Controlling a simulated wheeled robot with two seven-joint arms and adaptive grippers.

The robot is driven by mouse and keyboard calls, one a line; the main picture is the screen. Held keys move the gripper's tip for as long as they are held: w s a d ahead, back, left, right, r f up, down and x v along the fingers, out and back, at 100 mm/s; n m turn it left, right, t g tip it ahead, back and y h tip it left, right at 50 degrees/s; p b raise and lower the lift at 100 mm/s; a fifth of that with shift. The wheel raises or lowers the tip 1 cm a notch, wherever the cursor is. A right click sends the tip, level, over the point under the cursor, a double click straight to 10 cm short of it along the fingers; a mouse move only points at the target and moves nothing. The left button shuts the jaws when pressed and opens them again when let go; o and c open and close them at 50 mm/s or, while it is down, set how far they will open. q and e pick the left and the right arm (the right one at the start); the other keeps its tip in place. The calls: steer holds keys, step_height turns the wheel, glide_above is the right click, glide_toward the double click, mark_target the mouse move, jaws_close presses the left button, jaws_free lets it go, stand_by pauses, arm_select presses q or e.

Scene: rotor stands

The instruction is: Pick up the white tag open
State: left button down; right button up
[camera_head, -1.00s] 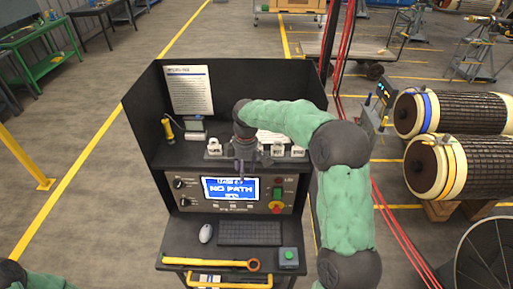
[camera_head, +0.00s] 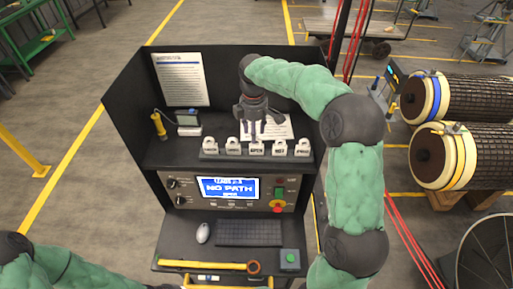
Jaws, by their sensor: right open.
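Several white tags stand in a row on a dark rack (camera_head: 210,154) on the console's upper shelf. The middle white tag (camera_head: 257,149) appears to read OPEN, though the lettering is small. My right gripper (camera_head: 257,128) points down just above and behind this tag. It is open, its fingers apart, with nothing visible between them. I cannot tell whether a finger touches the tag. Only green-sleeved links of my left arm show at the lower left, and its gripper is out of view.
A screen (camera_head: 228,188) reads NO PATH below the shelf. Dark side panels enclose the shelf. A yellow tool (camera_head: 158,125) stands at its left.

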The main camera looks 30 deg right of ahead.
mark_target(257, 147)
steer(key=shift+f+p, duration=0.45)
steer(key=shift+f, duration=3)
steer(key=shift+a, duration=0.1)
jaws_close()
